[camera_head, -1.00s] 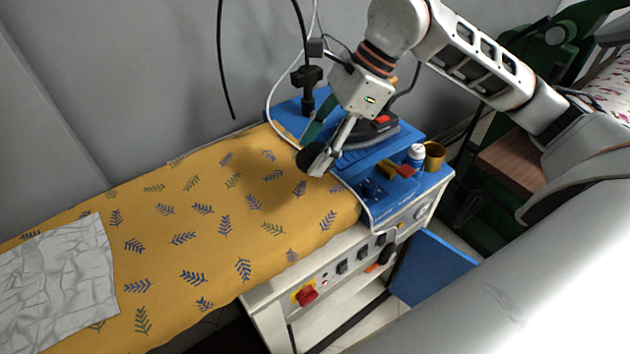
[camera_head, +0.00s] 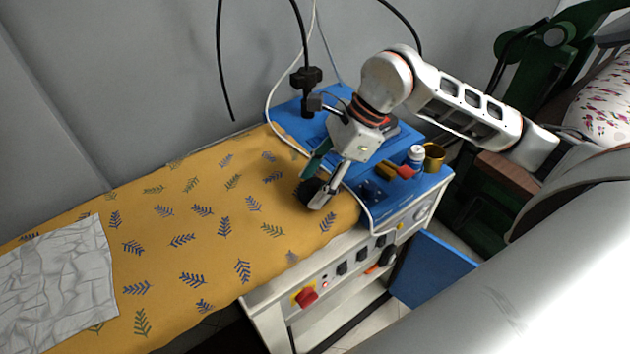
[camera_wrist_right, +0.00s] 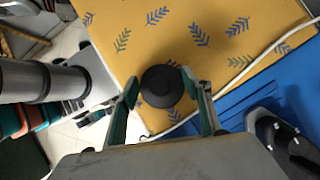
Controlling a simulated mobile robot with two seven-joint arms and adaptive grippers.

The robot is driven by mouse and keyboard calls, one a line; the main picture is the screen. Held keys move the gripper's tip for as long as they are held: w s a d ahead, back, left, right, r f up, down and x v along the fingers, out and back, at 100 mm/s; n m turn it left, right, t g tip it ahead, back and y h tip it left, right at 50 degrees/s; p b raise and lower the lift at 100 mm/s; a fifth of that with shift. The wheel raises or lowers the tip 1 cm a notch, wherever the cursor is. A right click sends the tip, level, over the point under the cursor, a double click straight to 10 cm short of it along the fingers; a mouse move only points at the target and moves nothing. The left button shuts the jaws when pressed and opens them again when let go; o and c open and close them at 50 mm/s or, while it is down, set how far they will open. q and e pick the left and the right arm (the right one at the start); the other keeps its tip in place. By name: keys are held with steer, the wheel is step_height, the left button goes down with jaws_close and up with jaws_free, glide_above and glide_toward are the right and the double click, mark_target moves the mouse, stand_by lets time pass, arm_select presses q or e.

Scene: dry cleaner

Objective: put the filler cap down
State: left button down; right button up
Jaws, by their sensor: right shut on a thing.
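The filler cap (camera_head: 312,192) is a round black cap held between the fingers of my right gripper (camera_head: 318,190), low over the right end of the yellow leaf-patterned ironing board (camera_head: 210,225). In the right wrist view the cap (camera_wrist_right: 162,86) shows as a black disc with a raised centre, between the two fingertips of the right gripper (camera_wrist_right: 168,92). The board's cloth (camera_wrist_right: 215,30) shows beyond it. I cannot tell whether the cap touches the cloth. My left gripper is not in view.
The blue station top (camera_head: 405,185) adjoins the board's right end, with a white bottle (camera_head: 416,155), a brass-coloured cup (camera_head: 434,156) and an iron, partly hidden by my arm. A white cord (camera_head: 270,105) runs near the gripper. A crumpled grey cloth (camera_head: 55,280) lies far left; the board's middle is clear.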

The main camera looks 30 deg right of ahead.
steer(key=o, duration=1.1)
steer(key=shift+f, duration=0.1)
steer(key=shift+d+r, duration=0.1)
steer(key=shift+r, duration=0.2)
steer(key=v, duration=1.1)
steer(key=shift+d+r, duration=0.2)
steer(key=shift+r, duration=0.15)
steer(key=shift+s, duration=0.1)
